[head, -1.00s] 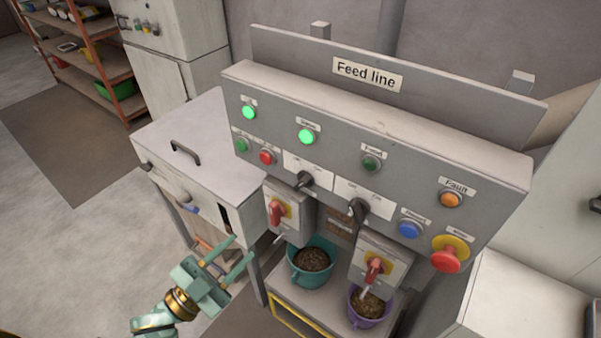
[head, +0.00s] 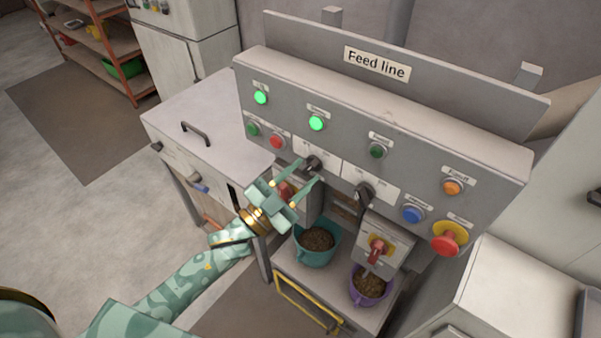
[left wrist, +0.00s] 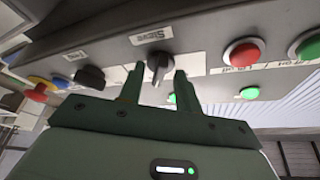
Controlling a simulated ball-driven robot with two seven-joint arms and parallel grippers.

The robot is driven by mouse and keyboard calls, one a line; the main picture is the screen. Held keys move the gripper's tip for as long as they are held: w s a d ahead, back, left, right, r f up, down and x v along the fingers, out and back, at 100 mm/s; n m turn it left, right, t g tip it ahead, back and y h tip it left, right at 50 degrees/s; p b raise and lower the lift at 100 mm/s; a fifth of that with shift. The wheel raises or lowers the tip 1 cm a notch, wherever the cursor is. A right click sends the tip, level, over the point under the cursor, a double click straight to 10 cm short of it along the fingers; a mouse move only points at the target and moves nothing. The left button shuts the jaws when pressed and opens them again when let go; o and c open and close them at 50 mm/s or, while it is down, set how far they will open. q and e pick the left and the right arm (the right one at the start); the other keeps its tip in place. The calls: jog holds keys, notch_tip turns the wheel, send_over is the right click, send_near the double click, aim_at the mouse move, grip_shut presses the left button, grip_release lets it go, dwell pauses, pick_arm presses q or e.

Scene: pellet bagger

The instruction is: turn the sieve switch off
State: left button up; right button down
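The sieve switch is a black rotary knob (head: 313,163) on a white plate of the grey Feed line panel, below a lit green lamp (head: 316,123). My left gripper (head: 309,169) is open, its two fingers pointing at this knob. In the left wrist view the knob (left wrist: 159,66) shows between the open fingertips (left wrist: 160,70), with a label above it. Whether the fingers touch it, I cannot tell. My right gripper is not in view.
A second black knob (head: 364,192), a blue button (head: 413,214) and a red mushroom button (head: 447,238) are to the right. A red button (head: 277,141) is to the left. Below are red-handled boxes and teal (head: 317,252) and purple (head: 369,287) buckets.

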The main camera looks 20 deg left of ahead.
pick_arm(q)
jog(key=shift+r, duration=0.1)
jog(key=shift+w, duration=0.1)
grip_shut()
jog(key=shift+d+n+t+y, duration=0.1)
jog(key=shift+n+t+y, duration=0.2)
jog(key=shift+n, duration=0.3)
jog(key=n+t+y+p, duration=0.1)
jog(key=n, duration=0.2)
jog(key=n+t+y+p, duration=0.1)
jog(key=n+y, duration=0.1)
jog(key=n, duration=0.2)
jog(key=shift+d, duration=0.2)
jog(key=n+y+p, duration=0.1)
jog(key=n, duration=0.1)
jog(key=n+y+p, duration=0.1)
jog(key=n, duration=0.1)
jog(key=n+y+p, duration=0.1)
jog(key=n, duration=0.2)
jog(key=shift+s+d+t+y, duration=0.2)
jog(key=shift+d+t+y, duration=0.05)
jog(key=shift+t+y, duration=0.15)
jog(key=shift+n+y+p, duration=0.5)
jog(key=shift+n+y, duration=0.1)
jog(key=shift+n, duration=0.5)
